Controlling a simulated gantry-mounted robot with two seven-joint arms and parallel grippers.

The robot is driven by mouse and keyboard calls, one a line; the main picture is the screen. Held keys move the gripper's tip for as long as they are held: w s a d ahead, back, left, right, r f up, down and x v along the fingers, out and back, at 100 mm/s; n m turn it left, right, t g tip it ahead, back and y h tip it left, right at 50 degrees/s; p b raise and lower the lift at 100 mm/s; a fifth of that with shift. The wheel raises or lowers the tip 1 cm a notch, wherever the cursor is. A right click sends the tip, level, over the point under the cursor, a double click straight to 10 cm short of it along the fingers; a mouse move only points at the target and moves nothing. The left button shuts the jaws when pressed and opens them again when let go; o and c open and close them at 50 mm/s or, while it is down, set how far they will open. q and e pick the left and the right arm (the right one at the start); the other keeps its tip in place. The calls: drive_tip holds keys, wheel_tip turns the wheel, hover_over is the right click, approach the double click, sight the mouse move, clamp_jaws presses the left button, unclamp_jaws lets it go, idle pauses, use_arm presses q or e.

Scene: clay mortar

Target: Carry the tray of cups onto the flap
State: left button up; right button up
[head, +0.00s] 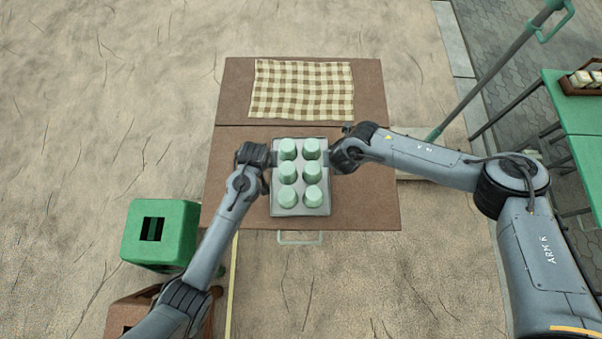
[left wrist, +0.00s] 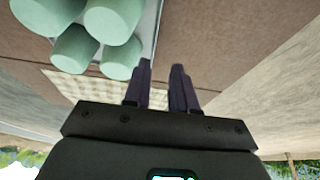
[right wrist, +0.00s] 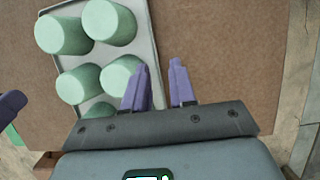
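A grey metal tray (head: 301,212) lies on the near panel of a brown table (head: 370,205), holding several pale green cups (head: 312,196) in two columns. It also shows in the right wrist view (right wrist: 146,28). My left gripper (head: 268,157) is at the tray's left edge. In the left wrist view its fingers (left wrist: 162,75) are apart near the rim, partly hiding it. My right gripper (head: 333,158) is at the tray's right edge. In the right wrist view its fingers (right wrist: 160,78) are apart, with the rim running between them. I cannot tell which panel is the flap.
A checked cloth (head: 302,90) covers much of the table's far panel, beyond a seam. A green stool (head: 180,230) stands at the near left. A green table (head: 570,100) with a crate is at the far right, beside a slanted green pole (head: 490,75).

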use_arm(q)
drive_tip(key=v, duration=1.1)
drive_tip(key=shift+s+r, duration=0.2)
drive_tip(key=shift+r, duration=0.1)
use_arm(e)
drive_tip(key=v, duration=1.2)
